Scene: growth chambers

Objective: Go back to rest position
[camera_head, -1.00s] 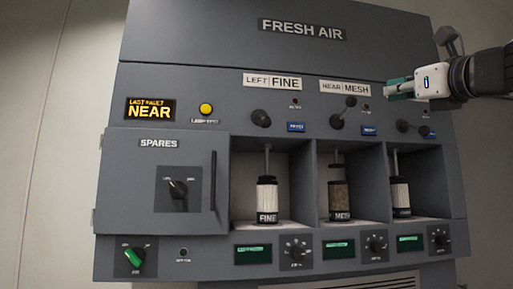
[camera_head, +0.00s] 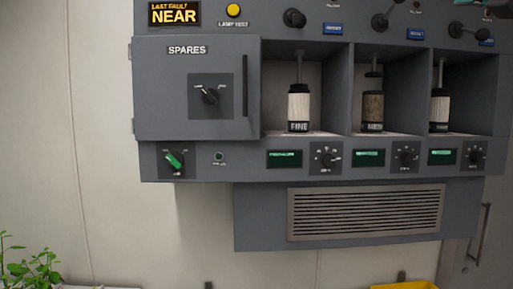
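My gripper (camera_head: 494,6) shows only in part at the top right corner, cut off by the picture edge. Its fingertips are too cropped to tell open from shut. It is in front of the grey fresh air panel (camera_head: 215,167), near the rightmost lever (camera_head: 457,28). I see nothing held in the part that shows.
Three open bays hold filter cartridges: a white one (camera_head: 299,105), a brown one (camera_head: 372,108) and another white one (camera_head: 439,108). The spares door (camera_head: 160,95) is shut. A vent grille (camera_head: 365,212) is below. A plant (camera_head: 35,268) and a yellow object (camera_head: 404,286) edge the bottom.

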